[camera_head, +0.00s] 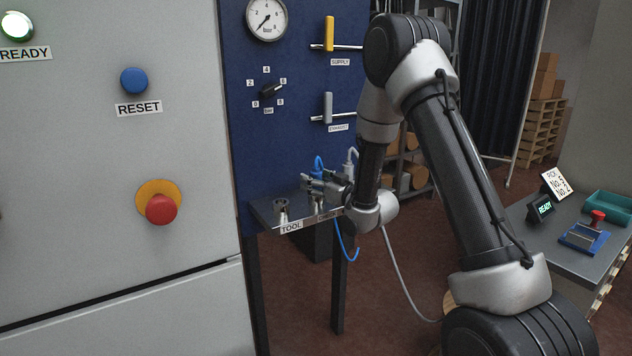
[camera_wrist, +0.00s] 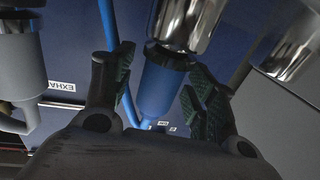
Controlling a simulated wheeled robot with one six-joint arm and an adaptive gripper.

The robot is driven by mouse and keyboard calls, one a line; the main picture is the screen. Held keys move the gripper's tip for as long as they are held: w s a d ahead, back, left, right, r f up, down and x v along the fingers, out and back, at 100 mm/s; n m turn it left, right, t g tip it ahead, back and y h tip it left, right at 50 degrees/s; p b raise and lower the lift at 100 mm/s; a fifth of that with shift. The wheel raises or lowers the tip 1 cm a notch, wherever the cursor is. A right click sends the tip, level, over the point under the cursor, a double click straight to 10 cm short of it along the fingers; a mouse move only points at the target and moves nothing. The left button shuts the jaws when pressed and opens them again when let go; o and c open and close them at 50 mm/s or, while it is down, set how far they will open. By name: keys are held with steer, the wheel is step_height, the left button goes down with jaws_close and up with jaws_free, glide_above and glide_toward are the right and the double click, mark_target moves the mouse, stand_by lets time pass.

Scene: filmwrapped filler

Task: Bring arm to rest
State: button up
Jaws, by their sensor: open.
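My arm (camera_head: 450,150) reaches from the lower right to a small metal shelf (camera_head: 262,212) labelled TOOL. My gripper (camera_head: 322,187) is at that shelf, beside a blue hose-end fitting (camera_head: 319,163). In the wrist view my gripper (camera_wrist: 158,82) is open, with one finger on each side of the blue fitting (camera_wrist: 164,92). I cannot tell whether either finger touches it. The fitting meets a shiny metal socket (camera_wrist: 186,22).
A grey hose fitting (camera_wrist: 18,70) is close on the left in the wrist view. The blue panel (camera_head: 290,110) with gauge and valve levers stands behind the shelf. A grey cabinet (camera_head: 75,220) with RESET button is left; a worktable (camera_head: 560,262) is right.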

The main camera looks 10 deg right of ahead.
steer(key=s+d+r+m+g+h, duration=0.25)
steer(key=s+d+r+h, duration=0.2)
steer(key=s+d, duration=0.35)
steer(key=s+d+r+m+g+h, duration=0.1)
steer(key=s+d+r+g+h, duration=0.2)
steer(key=s+d+r, duration=0.45)
steer(key=s+m+g, duration=0.2)
steer(key=s+g, duration=0.4)
steer(key=s, duration=2.2)
steer(key=shift+s+a+f+h, duration=0.25)
steer(key=shift+a+f+h, duration=0.05)
steer(key=shift+h, duration=0.05)
